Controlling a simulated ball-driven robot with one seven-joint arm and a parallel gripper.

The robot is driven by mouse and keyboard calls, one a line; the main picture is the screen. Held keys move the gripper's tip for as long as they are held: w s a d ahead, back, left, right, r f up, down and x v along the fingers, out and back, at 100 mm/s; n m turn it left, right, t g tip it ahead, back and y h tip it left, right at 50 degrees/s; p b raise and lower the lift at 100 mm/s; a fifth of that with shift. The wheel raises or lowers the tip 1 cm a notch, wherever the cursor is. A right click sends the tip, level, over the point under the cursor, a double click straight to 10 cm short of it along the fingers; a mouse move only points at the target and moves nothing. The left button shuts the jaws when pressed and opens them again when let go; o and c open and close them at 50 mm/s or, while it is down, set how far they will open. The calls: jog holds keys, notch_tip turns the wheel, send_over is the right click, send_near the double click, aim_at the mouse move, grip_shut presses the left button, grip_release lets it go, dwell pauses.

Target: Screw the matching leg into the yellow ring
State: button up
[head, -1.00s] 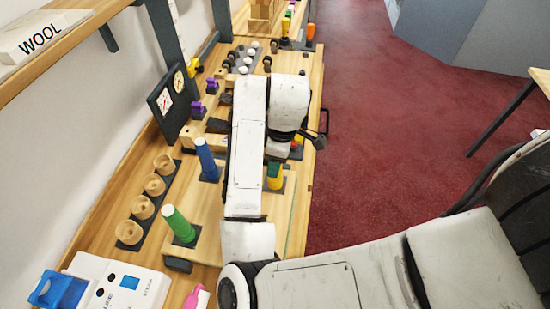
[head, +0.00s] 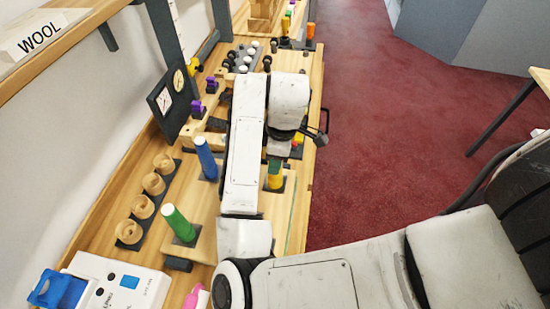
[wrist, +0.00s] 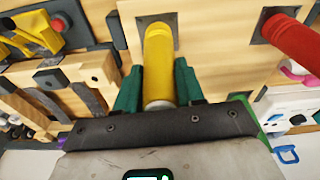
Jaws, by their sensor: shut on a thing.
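A yellow leg (wrist: 158,65) with a pale near end stands between the green fingers of my gripper (wrist: 160,88) in the wrist view. My gripper is shut on it. The leg's far end meets a dark square plate (wrist: 170,20) on the light wooden board (wrist: 215,70). No separate yellow ring can be made out there; whether the leg is threaded in cannot be told. In the head view the yellow leg (head: 275,182) shows just right of my arm, near the board's right edge.
A red leg (wrist: 295,42) stands right in the wrist view. Green (head: 178,224) and blue (head: 206,158) legs stand left of my arm in the head view. Wooden rings (head: 142,207) line the wall side. A yellow and red fixture (wrist: 38,32) lies at upper left.

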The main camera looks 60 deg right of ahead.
jog(key=m+b, duration=0.1)
jog(key=m, duration=0.3)
jog(key=shift+f+h, duration=0.15)
jog(key=shift+h, duration=0.15)
jog(key=m+b, duration=0.1)
jog(key=m, duration=0.3)
jog(key=shift+b, duration=0.3)
jog(key=m+b, duration=0.1)
jog(key=m, duration=0.2)
jog(key=shift+m+h, duration=0.4)
jog(key=shift+m+b, duration=0.5)
jog(key=shift+m, duration=0.7)
jog(key=o, duration=0.8)
